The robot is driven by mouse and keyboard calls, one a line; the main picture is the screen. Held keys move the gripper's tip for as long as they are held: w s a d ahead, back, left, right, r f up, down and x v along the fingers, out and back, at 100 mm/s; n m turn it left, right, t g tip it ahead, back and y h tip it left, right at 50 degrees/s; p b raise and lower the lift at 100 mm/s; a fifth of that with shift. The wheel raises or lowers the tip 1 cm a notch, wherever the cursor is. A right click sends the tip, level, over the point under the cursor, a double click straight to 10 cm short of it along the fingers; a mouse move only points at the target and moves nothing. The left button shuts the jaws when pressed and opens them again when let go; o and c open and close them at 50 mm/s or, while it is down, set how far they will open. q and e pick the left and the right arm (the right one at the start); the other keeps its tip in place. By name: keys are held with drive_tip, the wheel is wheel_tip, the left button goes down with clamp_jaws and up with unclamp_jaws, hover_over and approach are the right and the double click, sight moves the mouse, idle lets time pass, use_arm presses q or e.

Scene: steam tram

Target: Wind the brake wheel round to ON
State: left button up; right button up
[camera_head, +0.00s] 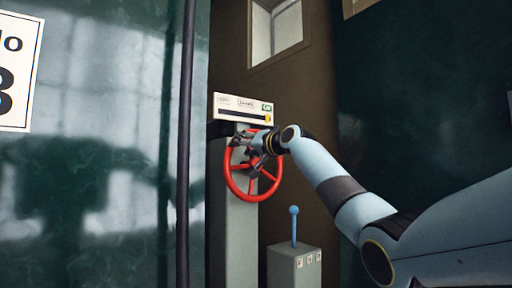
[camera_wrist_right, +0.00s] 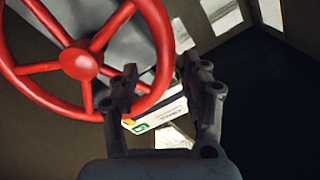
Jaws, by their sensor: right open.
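The red brake wheel (camera_head: 231,184) stands upright on a grey column, with several spokes and a round hub. Above it a white indicator plate (camera_head: 226,101) has a dark slot, a yellow marker near the right end and a green label; the finer lettering is too small to read. My right gripper (camera_head: 241,141) is at the wheel's upper part. In the wrist view the wheel (camera_wrist_right: 82,63) fills the upper left. My open right gripper (camera_wrist_right: 168,78) has its left finger overlapping the rim, and part of the rim shows between the fingers. I cannot tell if they touch. My left gripper is out of view.
A grey box with a blue-knobbed lever (camera_head: 294,226) stands low to the right of the column. A dark vertical pole (camera_head: 185,150) runs left of the wheel. A green wall with a numbered sign (camera_head: 18,72) is at left.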

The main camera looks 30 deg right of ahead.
drive_tip(key=s, duration=0.6)
drive_tip(key=shift+s+d+f, duration=0.15)
drive_tip(key=shift+d, duration=0.25)
